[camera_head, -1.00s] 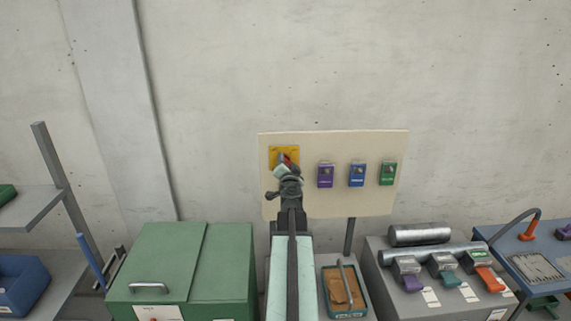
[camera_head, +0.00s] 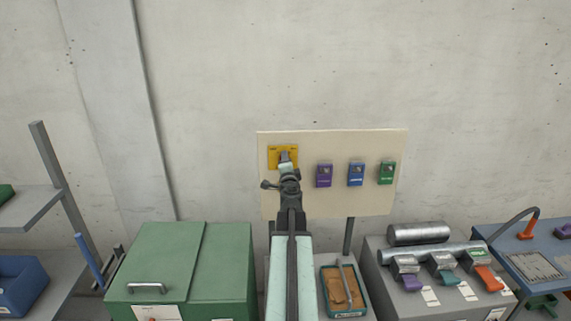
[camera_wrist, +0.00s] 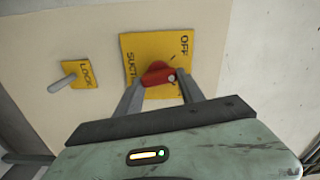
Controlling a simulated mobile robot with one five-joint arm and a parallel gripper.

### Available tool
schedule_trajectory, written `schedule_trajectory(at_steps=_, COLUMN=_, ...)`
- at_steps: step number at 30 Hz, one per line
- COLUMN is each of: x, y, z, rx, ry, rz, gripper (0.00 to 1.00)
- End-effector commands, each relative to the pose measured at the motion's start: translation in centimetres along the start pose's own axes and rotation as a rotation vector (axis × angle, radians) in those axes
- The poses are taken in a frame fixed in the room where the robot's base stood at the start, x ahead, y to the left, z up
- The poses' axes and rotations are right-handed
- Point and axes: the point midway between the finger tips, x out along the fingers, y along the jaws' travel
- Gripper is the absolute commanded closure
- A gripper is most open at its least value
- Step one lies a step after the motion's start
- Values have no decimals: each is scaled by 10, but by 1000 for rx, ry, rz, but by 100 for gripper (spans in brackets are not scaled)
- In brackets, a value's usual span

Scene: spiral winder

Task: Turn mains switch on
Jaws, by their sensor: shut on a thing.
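The mains switch is a red knob (camera_wrist: 157,74) on a yellow plate (camera_wrist: 183,48) in the wrist view. The plate reads OFF along one edge and has a partly covered word, starting SUCT, along the opposite edge. My gripper (camera_wrist: 161,81) has a finger on each side of the red knob and is shut on it. In the head view the yellow plate (camera_head: 275,152) is at the upper left of the cream board (camera_head: 330,142). My gripper (camera_head: 286,160) is in front of the plate there and hides the knob.
A grey peg (camera_wrist: 62,83) stands out from a yellow LOCK tag (camera_wrist: 84,73) beside the plate. Purple (camera_head: 324,181), blue (camera_head: 356,180) and green (camera_head: 387,179) boxes hang to the right on the board. A green cabinet (camera_head: 225,270) stands lower left.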

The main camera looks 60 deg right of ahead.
Motion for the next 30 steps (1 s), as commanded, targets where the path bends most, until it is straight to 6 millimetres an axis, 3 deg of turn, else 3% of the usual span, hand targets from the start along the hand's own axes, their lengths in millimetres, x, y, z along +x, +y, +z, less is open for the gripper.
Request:
schedule_trajectory(at_steps=18, x=-1, y=4, z=3, rx=578, ry=-3, rz=0, gripper=95)
schedule_trajectory(at_steps=30, x=-1, y=5, z=4, rx=867, ry=-3, rz=1, gripper=95)
